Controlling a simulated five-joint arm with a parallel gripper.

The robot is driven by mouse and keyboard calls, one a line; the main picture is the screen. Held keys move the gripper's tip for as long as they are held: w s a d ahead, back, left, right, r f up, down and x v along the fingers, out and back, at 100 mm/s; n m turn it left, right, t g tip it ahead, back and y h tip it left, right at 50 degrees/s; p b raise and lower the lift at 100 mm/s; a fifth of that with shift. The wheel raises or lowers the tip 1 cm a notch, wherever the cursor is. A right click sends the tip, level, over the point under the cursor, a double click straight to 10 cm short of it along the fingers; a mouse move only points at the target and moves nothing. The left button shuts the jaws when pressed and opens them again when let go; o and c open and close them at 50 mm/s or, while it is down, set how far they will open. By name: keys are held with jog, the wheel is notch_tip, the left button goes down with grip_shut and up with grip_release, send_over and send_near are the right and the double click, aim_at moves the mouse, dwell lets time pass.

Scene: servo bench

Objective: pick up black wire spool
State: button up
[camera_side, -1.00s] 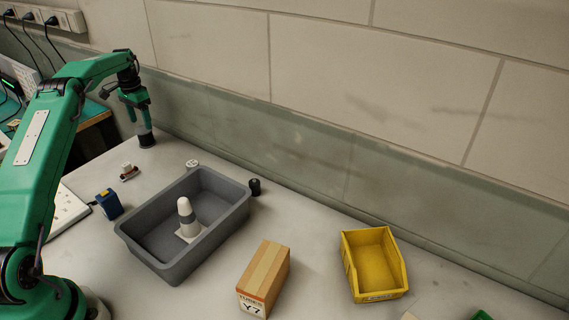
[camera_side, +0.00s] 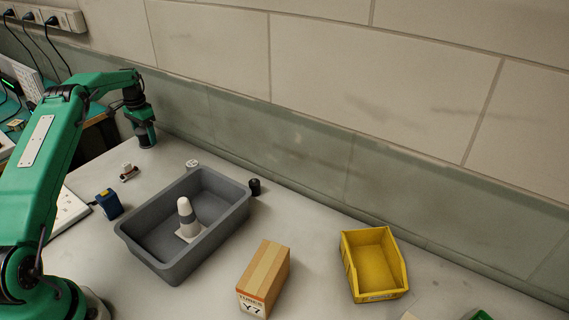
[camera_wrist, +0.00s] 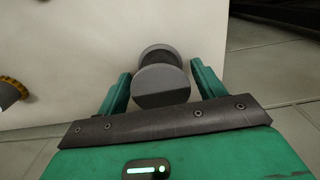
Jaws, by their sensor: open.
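The black wire spool (camera_wrist: 162,84) stands between the two fingers of my gripper (camera_wrist: 161,70) in the wrist view, its two round flanges showing. The fingers are open, one on either side of the spool, with a narrow gap visible at each side. In the side view my gripper (camera_side: 145,138) is low over the bench at the far end, near the wall, and its fingers hide most of the spool (camera_side: 147,145).
A grey bin (camera_side: 133,240) holds a white and grey cone-like part. A small black cylinder (camera_side: 255,187) stands behind it.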

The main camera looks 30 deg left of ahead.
aim_at(143, 129)
dwell(0.4)
jog(key=c, duration=0.9)
jog(key=shift+r, duration=0.2)
jog(key=shift+r, duration=1.3)
jog(key=w+d+r, duration=0.1)
jog(key=d+r, duration=0.7)
jog(key=d, duration=0.3)
jog(key=shift+w+d, duration=0.3)
